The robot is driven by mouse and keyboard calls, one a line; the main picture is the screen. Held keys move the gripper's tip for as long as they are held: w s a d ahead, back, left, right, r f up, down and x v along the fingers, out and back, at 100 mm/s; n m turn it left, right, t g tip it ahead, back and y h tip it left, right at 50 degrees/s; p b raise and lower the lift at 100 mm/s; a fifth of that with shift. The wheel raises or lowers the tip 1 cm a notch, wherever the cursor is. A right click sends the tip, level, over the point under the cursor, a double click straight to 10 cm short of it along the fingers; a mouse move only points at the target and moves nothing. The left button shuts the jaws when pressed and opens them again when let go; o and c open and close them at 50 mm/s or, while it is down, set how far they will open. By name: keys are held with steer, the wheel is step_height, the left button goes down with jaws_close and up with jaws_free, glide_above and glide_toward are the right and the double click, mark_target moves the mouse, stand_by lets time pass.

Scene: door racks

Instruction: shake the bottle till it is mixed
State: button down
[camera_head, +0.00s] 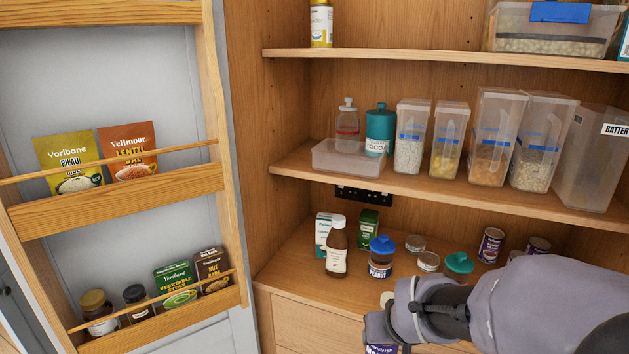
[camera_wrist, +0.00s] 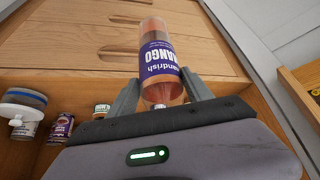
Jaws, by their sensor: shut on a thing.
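The bottle (camera_wrist: 157,60) has a purple label reading "MANGO" and orange contents showing through its clear wall. In the wrist view its label reads upside down, and its narrow end points toward my gripper's palm. My gripper (camera_wrist: 161,90) is shut on the bottle, with one grey finger on each side. In the head view, part of the bottle's purple label (camera_head: 381,349) shows at the bottom edge, below my gripper. My arm hides most of the bottle there. I cannot tell how well the contents are mixed.
A lower shelf (camera_head: 290,267) holds a brown bottle (camera_head: 337,247), a blue-lidded peanut jar (camera_head: 381,262) and several tins close behind my gripper. Clear containers (camera_head: 497,137) stand on the shelf above. An open door rack (camera_head: 130,200) is at left. Drawer fronts (camera_wrist: 75,50) lie behind the bottle.

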steer(key=shift+s+f, duration=0.25)
steer(key=shift+f, duration=0.6)
steer(key=shift+s+f, duration=0.25)
steer(key=shift+f, duration=0.55)
steer(key=shift+s+f, duration=0.25)
steer(key=shift+f, duration=0.6)
steer(key=shift+w+f, duration=0.15)
steer(key=shift+w, duration=0.3)
